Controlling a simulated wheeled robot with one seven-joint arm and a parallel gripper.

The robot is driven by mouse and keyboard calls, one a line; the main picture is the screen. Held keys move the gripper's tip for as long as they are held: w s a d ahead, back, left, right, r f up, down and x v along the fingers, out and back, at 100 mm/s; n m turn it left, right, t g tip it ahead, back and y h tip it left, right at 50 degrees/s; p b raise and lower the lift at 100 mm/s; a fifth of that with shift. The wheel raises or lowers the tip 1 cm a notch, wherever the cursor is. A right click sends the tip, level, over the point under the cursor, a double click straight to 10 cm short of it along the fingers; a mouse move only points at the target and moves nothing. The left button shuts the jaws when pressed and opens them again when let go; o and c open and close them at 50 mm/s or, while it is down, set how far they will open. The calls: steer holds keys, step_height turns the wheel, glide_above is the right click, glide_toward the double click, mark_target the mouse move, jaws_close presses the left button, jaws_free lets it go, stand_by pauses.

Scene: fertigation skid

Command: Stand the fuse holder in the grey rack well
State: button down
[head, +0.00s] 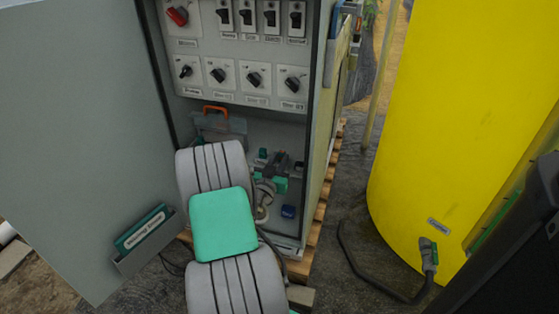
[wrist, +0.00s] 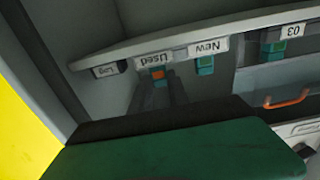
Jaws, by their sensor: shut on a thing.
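My gripper (head: 280,162) reaches low into the open cabinet, largely behind my arm. In the wrist view, its dark fingers (wrist: 160,94) reach toward a small teal piece with an orange part, by the "Used" label. This piece looks like the fuse holder (wrist: 157,74), shut between the fingers; the contact is too small to see clearly. A pale grey labelled ledge (wrist: 118,54), perhaps part of the grey rack, lies just beyond. Another teal piece (wrist: 205,66) is by the "New" label. I cannot make out the wells or whether the holder touches one.
The cabinet door (head: 75,130) is open at left, with a green manual (head: 140,229) in its pocket. A switch panel (head: 235,65) is above. A toolbox with an orange handle (head: 215,110) is behind my arm. A yellow tank (head: 460,110) stands at right.

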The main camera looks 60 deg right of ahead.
steer(key=shift+f, duration=0.1)
steer(key=c, duration=1.2)
jaws_free()
steer(key=a, duration=0.5)
steer(key=s+a, duration=0.1)
steer(key=a, duration=0.1)
steer(key=shift+s+a, duration=0.1)
steer(key=shift+a, duration=0.25)
